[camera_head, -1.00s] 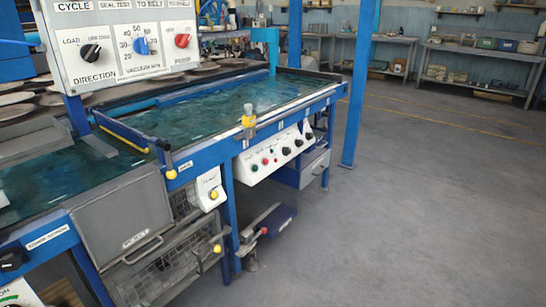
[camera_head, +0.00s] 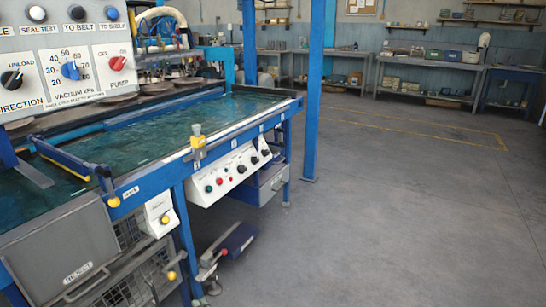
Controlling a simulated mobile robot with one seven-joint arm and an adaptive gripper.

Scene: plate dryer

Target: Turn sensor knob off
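A white control box (camera_head: 203,192) hangs under the front edge of the blue-framed water table (camera_head: 150,188). It carries a green button (camera_head: 209,189), a red button (camera_head: 220,181) and several black knobs, among them one at the middle (camera_head: 241,168) and one at the right end (camera_head: 266,153). Their labels are too small to read, so I cannot tell which is the sensor knob or how it is set. My gripper is not in view.
A larger panel (camera_head: 30,97) with direction, vacuum and pump knobs stands at upper left. A pedal-like unit (camera_head: 232,240) sits on the floor below. Open grey floor (camera_head: 400,220) lies to the right.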

